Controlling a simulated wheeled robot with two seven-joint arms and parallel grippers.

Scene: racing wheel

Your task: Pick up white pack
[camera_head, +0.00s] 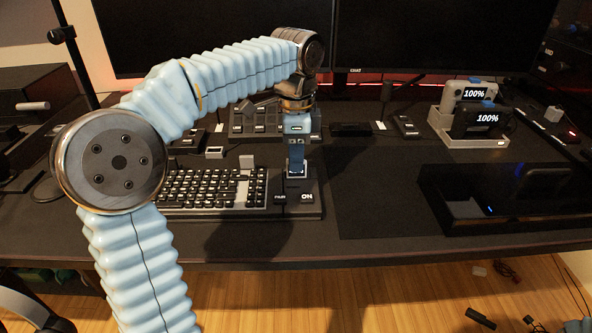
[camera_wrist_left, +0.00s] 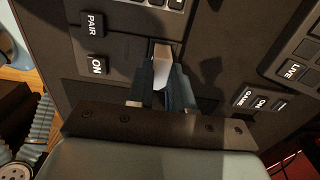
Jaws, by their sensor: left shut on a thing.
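My left gripper (camera_head: 297,170) points down over the black desktop panel, just right of the keyboard and above the "ON" key. In the left wrist view its fingers are closed on the white pack (camera_wrist_left: 161,68), a small pale block standing between them. The pack's lower part is hidden by the fingers and the panel's slot, so I cannot tell whether it is clear of the panel. Dark parts and a light blue patch show at the bottom right corner of the head view; I cannot tell my right gripper's jaw state there.
A black keyboard (camera_head: 208,188) lies left of the gripper. A charging dock (camera_head: 468,133) with two "100%" displays stands at the back right. A black tray-like box (camera_head: 495,205) sits at the right. Monitors stand behind. The desk between gripper and box is clear.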

